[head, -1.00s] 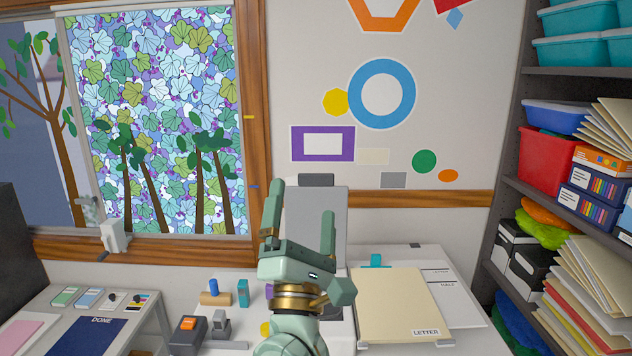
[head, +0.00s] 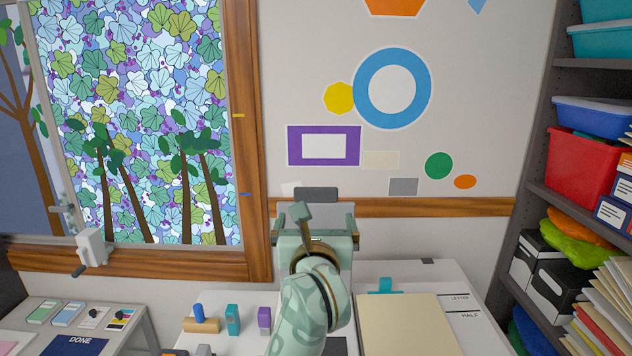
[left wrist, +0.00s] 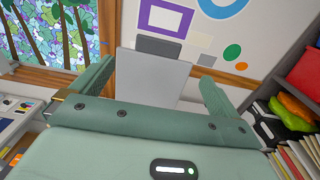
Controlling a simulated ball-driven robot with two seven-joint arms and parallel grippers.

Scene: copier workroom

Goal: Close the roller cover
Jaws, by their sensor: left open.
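The roller cover looks to be the pale grey panel standing open and upright at the back of the machine. In the head view only a little of it (head: 333,212) shows, as my left gripper (head: 315,216) hides most. In the left wrist view the panel (left wrist: 150,78) stands in front of the palm, between the two spread fingers of the left gripper (left wrist: 156,78). A dark grey piece (head: 316,194) shows just above its top edge; I cannot tell whether it is joined. The left gripper is open, with no contact visible. My right gripper is not in view.
A cream folder (head: 405,325) lies on the worktop right of my arm. Blue, teal (head: 233,320) and purple (head: 264,318) pieces stand left of it. A loaded shelf (head: 560,190) bounds the right; a window (head: 140,120) with a crank is at the left.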

